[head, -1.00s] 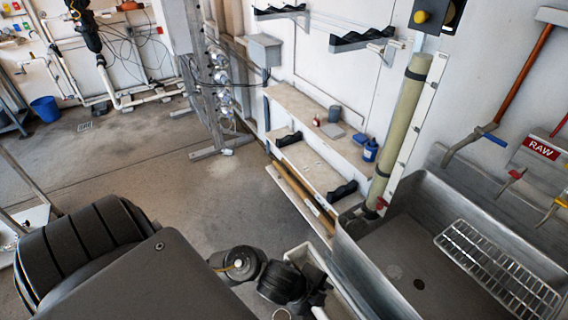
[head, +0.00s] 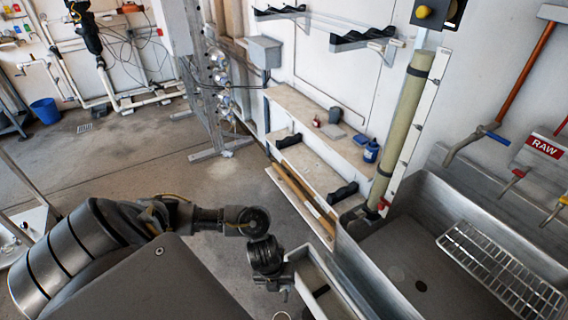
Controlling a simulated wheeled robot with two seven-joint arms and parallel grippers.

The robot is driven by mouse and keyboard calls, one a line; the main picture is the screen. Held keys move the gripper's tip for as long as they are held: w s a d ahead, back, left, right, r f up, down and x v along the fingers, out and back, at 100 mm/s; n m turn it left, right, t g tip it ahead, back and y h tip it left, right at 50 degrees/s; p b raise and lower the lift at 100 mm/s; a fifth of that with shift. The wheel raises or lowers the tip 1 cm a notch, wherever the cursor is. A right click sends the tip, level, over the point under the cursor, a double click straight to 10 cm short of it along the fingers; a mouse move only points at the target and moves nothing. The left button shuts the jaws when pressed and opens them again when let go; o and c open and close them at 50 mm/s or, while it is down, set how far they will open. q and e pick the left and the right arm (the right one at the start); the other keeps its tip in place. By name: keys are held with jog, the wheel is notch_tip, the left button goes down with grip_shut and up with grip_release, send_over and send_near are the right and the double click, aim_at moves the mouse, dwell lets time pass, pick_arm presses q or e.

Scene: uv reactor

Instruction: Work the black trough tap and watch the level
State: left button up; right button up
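The steel trough (head: 385,255) stands at the lower right, with a wire rack (head: 500,268) across its right part and a dark round spot (head: 420,286) on its floor. I see no tap that is clearly black. Above the trough are a blue-handled tap (head: 495,138) on an orange pipe, a red-handled one (head: 518,174) and a yellow-handled one (head: 563,200). No water level can be made out. My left gripper (head: 284,294) hangs at the bottom middle, left of the trough and apart from it; its fingers are too small to read. My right gripper is out of view.
A narrow pale bin (head: 312,272) stands beside the trough, close to my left gripper. A greenish upright tube (head: 404,130) rises behind the trough's left end. A wall shelf (head: 300,112) holds small bottles. A blue bucket (head: 45,110) stands far left. The middle floor is clear.

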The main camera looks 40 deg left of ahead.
aim_at(285, 296)
pick_arm(q)
jog(key=f, duration=0.2)
jog(key=f+b, duration=0.1)
jog(key=f, duration=0.1)
jog(key=d+f, duration=0.1)
jog(key=f, duration=0.1)
jog(key=shift+w, duration=0.35)
jog(key=shift+r, duration=0.1)
grip_shut()
